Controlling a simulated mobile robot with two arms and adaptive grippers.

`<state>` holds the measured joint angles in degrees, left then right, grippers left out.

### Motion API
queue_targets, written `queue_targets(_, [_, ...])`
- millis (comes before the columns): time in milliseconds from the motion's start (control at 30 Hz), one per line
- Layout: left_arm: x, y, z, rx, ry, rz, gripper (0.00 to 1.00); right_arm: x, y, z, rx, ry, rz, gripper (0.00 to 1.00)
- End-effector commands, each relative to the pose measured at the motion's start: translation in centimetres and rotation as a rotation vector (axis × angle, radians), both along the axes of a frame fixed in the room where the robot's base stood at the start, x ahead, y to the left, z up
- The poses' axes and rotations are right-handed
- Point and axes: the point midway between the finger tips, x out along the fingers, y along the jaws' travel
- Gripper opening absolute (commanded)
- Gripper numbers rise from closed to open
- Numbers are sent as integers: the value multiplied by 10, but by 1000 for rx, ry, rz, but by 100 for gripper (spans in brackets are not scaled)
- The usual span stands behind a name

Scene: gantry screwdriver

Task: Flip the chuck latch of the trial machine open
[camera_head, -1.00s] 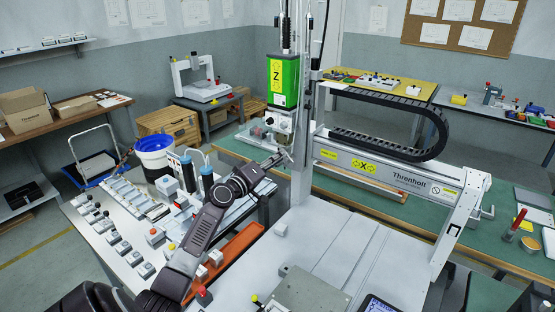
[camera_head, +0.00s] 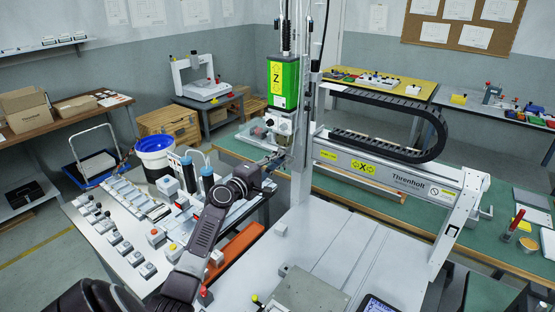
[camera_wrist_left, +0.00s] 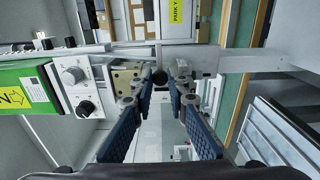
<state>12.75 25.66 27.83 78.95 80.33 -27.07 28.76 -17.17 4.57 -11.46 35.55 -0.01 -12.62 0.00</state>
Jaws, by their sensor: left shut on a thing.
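The trial machine is a gantry with a green Z unit (camera_head: 283,82) on a grey column. The Z unit's grey lower head (camera_head: 279,123) hangs below it. In the left wrist view the green unit (camera_wrist_left: 25,88) is at the left, beside a grey panel with knobs. My left gripper (camera_head: 278,158) is just below the lower head. In the wrist view my left gripper (camera_wrist_left: 160,80) is shut on a small dark round-ended part, which I take as the chuck latch (camera_wrist_left: 158,77), beside a brass-coloured block (camera_wrist_left: 125,78). The latch is too small to make out in the head view. My right gripper is not in view.
The X beam (camera_head: 385,172) runs right from the column. The white machine bed (camera_head: 330,245) is largely clear.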

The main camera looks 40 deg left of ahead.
Motion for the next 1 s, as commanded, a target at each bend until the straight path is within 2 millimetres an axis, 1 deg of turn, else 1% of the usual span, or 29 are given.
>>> queue_targets(433, [0, 0, 0, -12, -1, 0, 0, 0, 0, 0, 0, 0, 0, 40])
queue_targets(467, [0, 0, 0, -12, -1, 0, 17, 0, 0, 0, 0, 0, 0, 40])
queue_targets(600, [0, 0, 0, -11, -1, 0, 32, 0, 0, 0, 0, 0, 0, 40])
queue_targets(867, [0, 0, -1, -10, 0, 0, 32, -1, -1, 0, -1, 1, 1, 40])
queue_targets(1000, [-7, -1, -2, -9, 1, 1, 32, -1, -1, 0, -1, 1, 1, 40])
